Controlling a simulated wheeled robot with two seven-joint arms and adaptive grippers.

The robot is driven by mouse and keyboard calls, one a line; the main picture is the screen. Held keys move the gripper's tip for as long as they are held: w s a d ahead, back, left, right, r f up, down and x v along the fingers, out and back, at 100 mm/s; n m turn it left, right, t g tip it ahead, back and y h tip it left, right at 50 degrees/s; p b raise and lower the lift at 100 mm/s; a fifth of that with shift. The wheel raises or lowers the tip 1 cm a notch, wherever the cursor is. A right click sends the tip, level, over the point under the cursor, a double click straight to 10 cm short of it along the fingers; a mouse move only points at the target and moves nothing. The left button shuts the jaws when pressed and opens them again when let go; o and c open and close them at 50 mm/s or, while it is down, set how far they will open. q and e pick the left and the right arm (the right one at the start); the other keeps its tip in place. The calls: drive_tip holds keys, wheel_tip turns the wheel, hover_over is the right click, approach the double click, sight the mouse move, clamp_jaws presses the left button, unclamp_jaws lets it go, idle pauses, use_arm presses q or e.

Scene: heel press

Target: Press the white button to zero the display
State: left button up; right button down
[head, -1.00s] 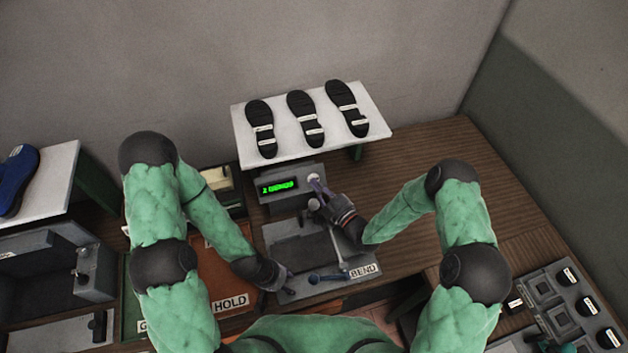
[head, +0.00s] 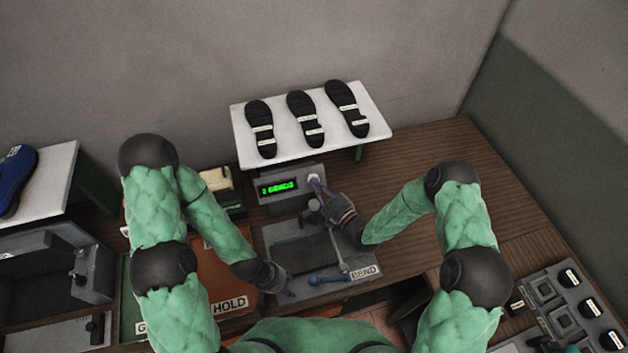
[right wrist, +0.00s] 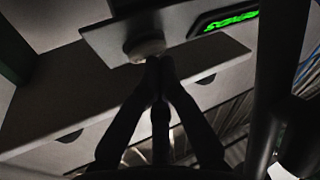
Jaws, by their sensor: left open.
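The white button (head: 313,178) is on the front of a grey box, right of its lit green display (head: 279,187). The digits are too small to read surely. My right gripper (head: 317,186) is at the button, its fingertips close together. In the right wrist view the round button (right wrist: 147,50) is just beyond the shut fingertips (right wrist: 159,62). They overlap its lower edge; I cannot tell whether the button is pushed in. The display also shows there (right wrist: 224,19), only partly. My left gripper (head: 291,294) is open, low over the press's front left edge.
A white shelf (head: 374,98) with three black soles stands behind the box. An orange HOLD tray (head: 205,270) lies left. Bare wooden bench (head: 420,160) is at right.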

use_arm(q)
drive_tip(key=shift+f+b, duration=0.35)
use_arm(e)
drive_tip(key=shift+w+f, duration=0.15)
drive_tip(key=shift+w, duration=0.05)
idle(0.5)
use_arm(q)
drive_tip(key=shift+r, duration=0.2)
use_arm(e)
drive_tip(key=shift+s+d+r, duration=0.15)
drive_tip(key=shift+s+r, duration=0.35)
drive_tip(key=shift+s, duration=0.15)
use_arm(q)
drive_tip(key=shift+r+p, duration=0.85)
drive_tip(key=shift+p, duration=0.2)
use_arm(e)
drive_tip(key=s+r, duration=0.1)
drive_tip(key=s, duration=0.1)
drive_tip(key=s+d+r, duration=0.1)
drive_tip(key=r, duration=0.1)
drive_tip(key=shift+s+d, duration=0.1)
drive_tip(key=shift+s, duration=0.3)
